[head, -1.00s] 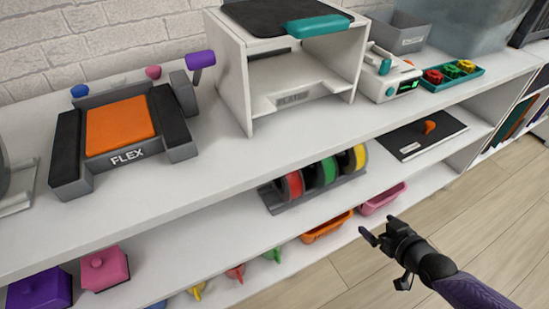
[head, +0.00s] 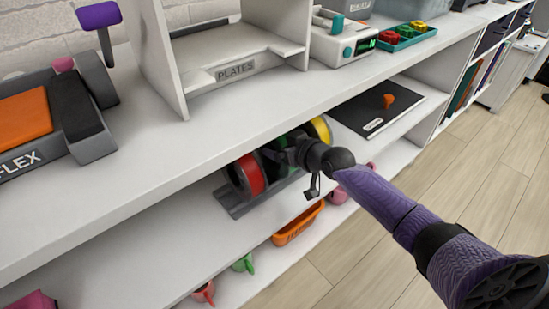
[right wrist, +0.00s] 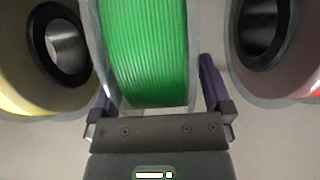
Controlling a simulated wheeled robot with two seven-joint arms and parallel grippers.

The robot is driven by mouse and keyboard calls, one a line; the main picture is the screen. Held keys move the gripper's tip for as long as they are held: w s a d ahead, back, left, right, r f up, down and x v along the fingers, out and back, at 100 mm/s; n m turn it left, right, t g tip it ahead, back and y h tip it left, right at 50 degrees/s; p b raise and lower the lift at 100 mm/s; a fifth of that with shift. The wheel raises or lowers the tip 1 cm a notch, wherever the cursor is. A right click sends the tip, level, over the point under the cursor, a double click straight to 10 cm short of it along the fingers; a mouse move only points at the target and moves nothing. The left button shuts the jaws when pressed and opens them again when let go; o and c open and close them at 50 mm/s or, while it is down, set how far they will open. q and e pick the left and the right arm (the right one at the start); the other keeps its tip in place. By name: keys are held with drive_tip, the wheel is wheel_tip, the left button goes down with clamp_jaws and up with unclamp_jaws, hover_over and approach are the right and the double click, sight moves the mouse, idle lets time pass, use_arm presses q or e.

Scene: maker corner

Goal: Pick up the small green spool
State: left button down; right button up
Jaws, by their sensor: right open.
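The green spool (head: 296,135) stands upright in a dark rack on the middle shelf, between a red spool (head: 250,175) and a yellow spool (head: 320,131). My right gripper (head: 280,153) is at it and partly hides it in the head view. In the right wrist view the green spool (right wrist: 148,55) lies between the two open fingers (right wrist: 157,95), one on each side. I cannot tell whether they touch it. The yellow spool (right wrist: 35,65) and red spool (right wrist: 275,60) flank it closely. My left gripper is out of view.
The rack (head: 233,208) sits under the upper white board (head: 150,150), whose edge is close above my gripper. An orange bin (head: 298,224) is on the lower shelf. A teal tray (head: 385,46) with small coloured pieces stands on top. Wooden floor is clear at right.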

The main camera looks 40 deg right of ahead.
drive_tip(key=shift+r, duration=0.1)
drive_tip(key=shift+c, duration=0.7)
drive_tip(key=c, duration=0.7)
clamp_jaws()
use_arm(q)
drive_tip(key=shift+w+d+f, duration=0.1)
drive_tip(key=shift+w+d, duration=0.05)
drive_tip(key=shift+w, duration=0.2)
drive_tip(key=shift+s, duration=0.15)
